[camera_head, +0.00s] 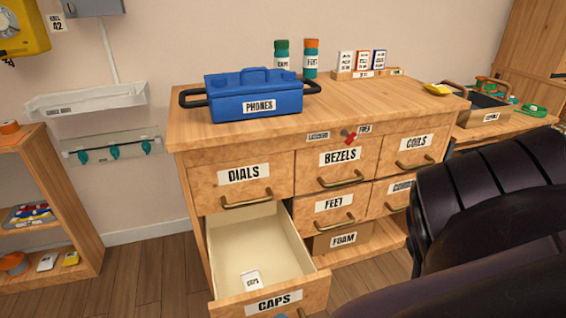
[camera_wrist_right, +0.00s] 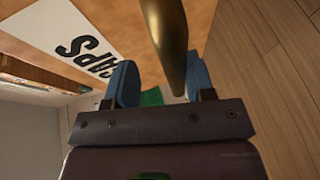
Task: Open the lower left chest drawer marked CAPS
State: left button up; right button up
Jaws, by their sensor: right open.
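The lower left drawer marked CAPS (camera_head: 268,302) is pulled far out of the wooden chest (camera_head: 190,170). Its pale inside shows, with a small white card or packet (camera_head: 252,281) marked CAPS on its floor. In the right wrist view, the CAPS label (camera_wrist_right: 82,45) is close by, and the brass handle (camera_wrist_right: 172,45) passes between the blue fingers of my right gripper (camera_wrist_right: 162,85). The fingers are apart; I cannot tell whether either touches the handle. My left gripper is not in view.
Drawers marked DIALS (camera_head: 243,173), BEZELS (camera_head: 340,157) and FEET (camera_head: 334,203) are shut. A blue PHONES toolbox (camera_head: 255,100) stands on the chest. A wooden shelf (camera_head: 85,215) stands at left, with bare floor between. My dark arm covers the lower right.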

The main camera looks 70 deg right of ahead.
aim_at(268, 299)
jog(key=o, duration=0.7)
jog(key=r+p, duration=0.1)
jog(key=r, duration=0.2)
jog(key=w+r+p, duration=0.1)
jog(key=r, duration=0.2)
jog(key=r+p, duration=0.1)
jog(key=r, duration=0.2)
jog(key=shift+w+d+p, duration=0.3)
jog(key=shift+w+p, duration=0.05)
notch_tip(268, 299, up, 4)
jog(key=shift+r+p, duration=0.1)
jog(key=shift+p, duration=0.65)
jog(key=r, duration=0.1)
jog(key=s+r, duration=0.1)
jog(key=r+p, duration=0.1)
jog(key=r, duration=0.1)
jog(key=shift+s+a, duration=0.2)
jog(key=shift+s, duration=0.05)
jog(key=c, duration=0.7)
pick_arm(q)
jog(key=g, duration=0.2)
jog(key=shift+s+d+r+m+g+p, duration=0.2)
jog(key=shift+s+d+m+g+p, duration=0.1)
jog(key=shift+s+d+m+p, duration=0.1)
pick_arm(e)
jog(key=shift+r, duration=0.7)
jog(key=shift+a, duration=0.1)
